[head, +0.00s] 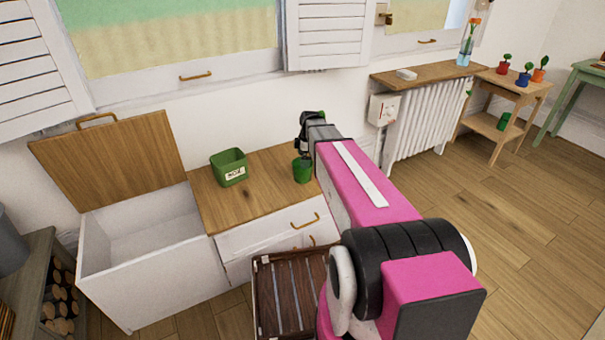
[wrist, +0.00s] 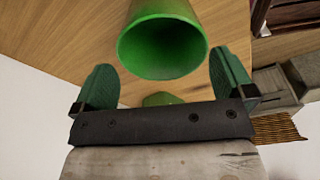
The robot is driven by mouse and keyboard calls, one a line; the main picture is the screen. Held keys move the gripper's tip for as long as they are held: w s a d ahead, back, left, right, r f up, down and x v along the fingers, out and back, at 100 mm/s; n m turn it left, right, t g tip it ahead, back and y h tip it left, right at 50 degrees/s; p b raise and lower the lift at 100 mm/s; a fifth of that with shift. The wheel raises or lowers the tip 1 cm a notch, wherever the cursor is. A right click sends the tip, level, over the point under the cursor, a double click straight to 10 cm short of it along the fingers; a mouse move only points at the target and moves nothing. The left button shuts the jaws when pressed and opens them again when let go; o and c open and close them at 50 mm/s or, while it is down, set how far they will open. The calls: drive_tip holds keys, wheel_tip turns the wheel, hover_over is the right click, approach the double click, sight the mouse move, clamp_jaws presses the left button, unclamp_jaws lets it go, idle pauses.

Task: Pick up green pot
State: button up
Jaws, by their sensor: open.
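A green pot (head: 303,170) stands upright on the wooden top of the white cabinet (head: 248,196), near its right end. In the wrist view the pot's open rim (wrist: 163,45) faces the camera, between and just beyond the two green fingertips. My gripper (wrist: 161,62) is open, with a gap visible on each side of the pot and nothing held. In the head view my gripper (head: 309,124) is just above the pot, partly hidden by my arm. A small green patch (wrist: 161,99) shows by the gripper's dark bar; I cannot tell what it is.
A green labelled box (head: 229,167) stands left of the pot. An open white chest (head: 140,240) with its wooden lid raised is further left. A dark slatted crate (head: 290,290) is below in front. Small potted plants (head: 522,75) stand on a side table at right.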

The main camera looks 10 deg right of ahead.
drive_tip(key=shift+s+a+f, duration=0.1)
drive_tip(key=shift+a+f, duration=0.1)
drive_tip(key=shift+f, duration=1.15)
drive_tip(key=shift+a+f, duration=0.2)
drive_tip(key=shift+f, duration=1.15)
drive_tip(key=c, duration=0.8)
